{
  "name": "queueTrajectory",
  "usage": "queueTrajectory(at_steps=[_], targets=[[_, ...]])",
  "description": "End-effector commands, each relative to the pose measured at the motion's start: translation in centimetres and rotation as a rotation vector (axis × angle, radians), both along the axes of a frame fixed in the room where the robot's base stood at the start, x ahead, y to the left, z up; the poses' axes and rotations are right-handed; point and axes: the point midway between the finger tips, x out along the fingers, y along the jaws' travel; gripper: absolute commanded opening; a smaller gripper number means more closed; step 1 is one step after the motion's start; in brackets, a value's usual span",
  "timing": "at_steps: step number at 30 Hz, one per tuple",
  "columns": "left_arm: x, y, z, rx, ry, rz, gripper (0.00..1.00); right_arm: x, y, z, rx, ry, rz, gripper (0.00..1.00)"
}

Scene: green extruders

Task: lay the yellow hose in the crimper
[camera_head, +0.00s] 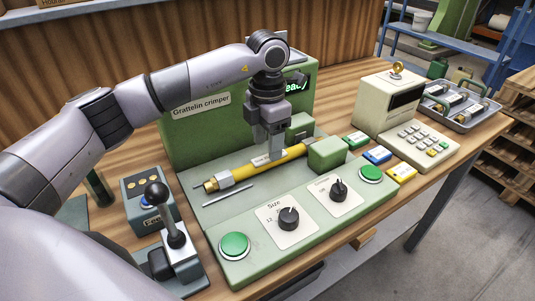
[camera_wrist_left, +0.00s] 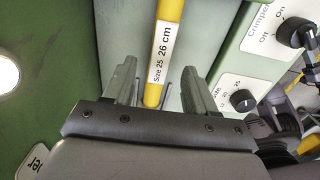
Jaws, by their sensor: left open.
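The yellow hose (camera_head: 240,173) lies on the pale bed of the green Grattelin crimper (camera_head: 190,137), with a brass fitting at its left end. Its right end reaches the small green blocks (camera_head: 326,153); I cannot tell whether it sits between them. My left gripper (camera_head: 268,157) points down over the middle of the hose, jaws open. In the left wrist view the hose (camera_wrist_left: 168,35), labelled "Size 25 26 cm", runs between the two fingers (camera_wrist_left: 160,75) with a gap on each side.
A thin metal rod (camera_head: 227,195) lies in front of the hose. A black-knobbed lever (camera_head: 176,234) stands at the left front. Green buttons (camera_head: 234,245) and two dials line the crimper's front. A beige keypad unit (camera_head: 388,105) and metal tray (camera_head: 458,102) stand right.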

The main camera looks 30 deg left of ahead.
Motion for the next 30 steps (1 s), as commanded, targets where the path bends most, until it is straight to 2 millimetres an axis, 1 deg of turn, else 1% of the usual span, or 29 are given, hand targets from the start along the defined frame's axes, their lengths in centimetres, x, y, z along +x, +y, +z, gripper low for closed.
queueTrajectory(at_steps=[1, 6, 9, 12, 17, 30], targets=[[0.1, -0.1, 1.3, -0.002, -0.005, 0.0, 0.56, 0.0, 0.0, -0.1, 0.0, 0.0, 0.0, 0.43], [0.0, -0.1, 4.7, -0.001, -0.002, 0.0, 0.56, 0.0, 0.0, -0.2, 0.0, 0.0, 0.0, 0.43], [0.0, 0.0, 6.1, -0.001, -0.002, 0.001, 0.56, 0.0, 0.0, -0.2, 0.0, 0.0, 0.0, 0.43], [0.0, -0.1, 7.0, -0.002, -0.001, 0.0, 0.56, 0.0, 0.0, -0.2, 0.0, 0.0, 0.0, 0.43], [0.0, 0.0, 7.5, -0.001, 0.002, -0.001, 0.56, 0.0, 0.0, -0.2, 0.0, 0.0, 0.0, 0.43], [0.0, -0.1, 7.5, -0.001, 0.002, -0.001, 0.56, 0.0, 0.0, -0.2, 0.0, 0.0, 0.0, 0.43]])
